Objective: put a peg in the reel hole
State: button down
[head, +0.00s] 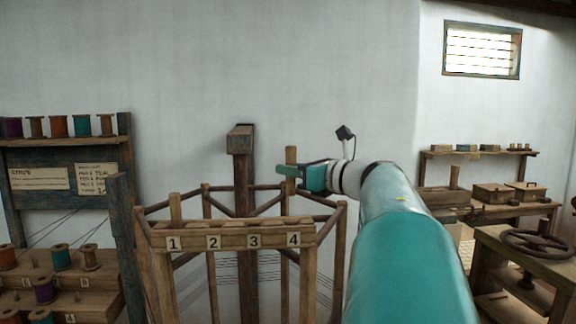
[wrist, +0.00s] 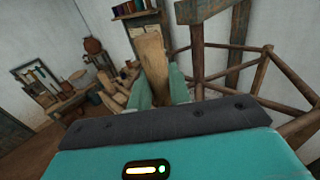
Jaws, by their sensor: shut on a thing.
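My gripper (head: 290,171) is shut on a wooden peg (head: 291,155), held roughly upright above the right part of the reel. In the wrist view the pale peg (wrist: 152,62) stands between the two green fingers, also showing my gripper (wrist: 161,88). The reel (head: 327,228) is a many-sided wooden frame with a front bar (head: 232,241) numbered 1 to 4. My gripper is above the bar near number 4. I cannot make out the holes, and the peg's lower end is hard to tell from the reel behind it.
A spool rack (head: 66,153) with coloured spools and paper notes stands at left. Stepped shelves (head: 95,303) with more spools are below it. A bench (head: 520,240) with a handwheel (head: 537,244) is at right. A shelf (head: 478,154) hangs on the white wall.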

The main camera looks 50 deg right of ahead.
aim_at(294, 185)
jog(key=shift+s+f, duration=0.2)
jog(key=shift+f, duration=0.05)
jog(key=shift+w+a+f, duration=0.1)
jog(key=shift+w+f, duration=0.05)
jog(key=shift+f, duration=4.25)
